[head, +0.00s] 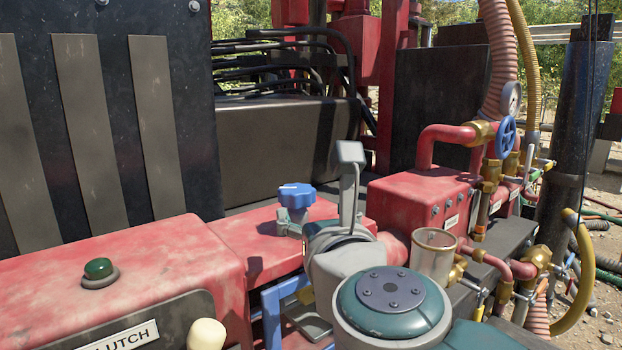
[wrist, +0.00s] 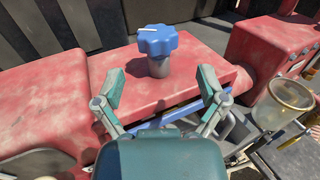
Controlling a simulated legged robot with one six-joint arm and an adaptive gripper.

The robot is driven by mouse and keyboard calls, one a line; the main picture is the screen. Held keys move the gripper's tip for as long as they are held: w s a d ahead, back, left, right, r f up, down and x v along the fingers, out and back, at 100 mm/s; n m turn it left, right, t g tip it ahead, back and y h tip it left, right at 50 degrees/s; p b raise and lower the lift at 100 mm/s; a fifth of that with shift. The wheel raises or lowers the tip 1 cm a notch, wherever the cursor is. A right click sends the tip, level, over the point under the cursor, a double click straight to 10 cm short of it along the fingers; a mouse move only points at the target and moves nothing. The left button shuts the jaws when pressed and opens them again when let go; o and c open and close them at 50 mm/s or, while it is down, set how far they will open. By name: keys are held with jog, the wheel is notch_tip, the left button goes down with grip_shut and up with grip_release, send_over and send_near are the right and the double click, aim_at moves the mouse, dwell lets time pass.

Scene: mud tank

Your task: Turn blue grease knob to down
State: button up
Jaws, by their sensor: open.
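The blue grease knob (head: 296,195) stands on a grey stem on top of a red housing, left of my arm in the head view. In the wrist view the knob (wrist: 157,40) is lobed, with a white pointer mark on its top pointing to the left. My gripper (wrist: 163,88) is open and empty in the wrist view, its two green-padded fingers apart. The knob lies beyond the fingertips, roughly centred between them, and not touched.
A red housing with a green button (head: 98,268) and a cream knob (head: 206,334) is at the lower left. Red valve blocks with brass pipes, a blue handwheel (head: 506,138) and a clear cup (head: 433,254) stand on the right. A dark panel rises behind.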

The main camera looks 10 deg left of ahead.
aim_at(293, 184)
jog(key=shift+w+a, duration=0.2)
jog(key=shift+a, duration=0.15)
jog(key=x, duration=0.9)
jog(key=shift+w+f, duration=0.1)
jog(key=shift+w, duration=0.15)
jog(key=shift+w+a, duration=0.3)
jog(key=shift+a, duration=0.1)
jog(key=shift+d, duration=0.15)
jog(key=c, duration=1)
